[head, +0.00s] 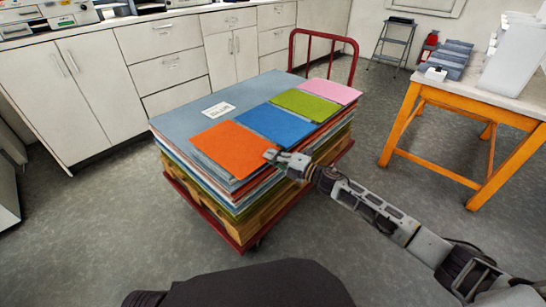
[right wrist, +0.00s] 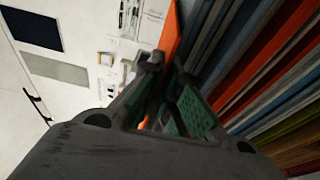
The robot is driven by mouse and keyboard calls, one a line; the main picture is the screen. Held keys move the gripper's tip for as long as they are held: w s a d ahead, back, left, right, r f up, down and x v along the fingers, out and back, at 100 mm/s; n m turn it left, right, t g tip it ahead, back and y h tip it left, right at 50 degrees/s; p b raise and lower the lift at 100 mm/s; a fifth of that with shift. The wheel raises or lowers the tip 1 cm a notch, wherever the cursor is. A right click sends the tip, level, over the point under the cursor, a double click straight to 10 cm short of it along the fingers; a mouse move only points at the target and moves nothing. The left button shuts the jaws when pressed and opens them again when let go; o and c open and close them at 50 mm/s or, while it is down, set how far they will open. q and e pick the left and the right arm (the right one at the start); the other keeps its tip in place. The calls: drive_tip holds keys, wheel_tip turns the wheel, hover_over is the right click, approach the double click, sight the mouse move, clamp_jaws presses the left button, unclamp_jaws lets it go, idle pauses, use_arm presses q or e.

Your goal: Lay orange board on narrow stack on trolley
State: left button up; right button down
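The orange board (head: 233,149) lies flat at the near left of the top of the stack on the trolley. My right gripper (head: 272,155) is at the board's near right edge, low beside the stack. In the right wrist view the orange board (right wrist: 171,35) shows as a thin strip edge-on, running down between the tips of my right gripper (right wrist: 165,66). The fingers look apart, with green pads showing on their inner sides; firm contact with the board cannot be made out. The red trolley (head: 196,206) carries one broad stack of coloured boards (head: 171,127). My left gripper is out of view.
Blue (head: 275,125), green (head: 306,105) and pink (head: 331,91) boards lie in a row beyond the orange one. A white label (head: 219,110) lies on the grey-blue top. An orange-legged table (head: 401,119) stands right; white cabinets (head: 95,90) stand behind. Floor between trolley and table is clear.

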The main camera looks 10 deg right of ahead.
idle(0.4)
drive_tip(key=c, duration=1.6)
unclamp_jaws()
drive_tip(key=shift+o, duration=0.6)
drive_tip(key=shift+f, duration=0.1)
drive_tip(key=o, duration=0.7)
drive_tip(key=shift+f, duration=0.2)
drive_tip(key=shift+s+a+p+v, duration=0.2)
drive_tip(key=shift+p+v, duration=0.05)
drive_tip(key=shift+v, duration=1.2)
drive_tip(key=shift+s+a+p+v, duration=0.2)
drive_tip(key=shift+s+p+v, duration=0.1)
drive_tip(key=shift+v, duration=1.15)
drive_tip(key=shift+s+a+p+v, duration=0.15)
drive_tip(key=shift+a+p+v, duration=0.1)
drive_tip(key=shift+v, duration=1.2)
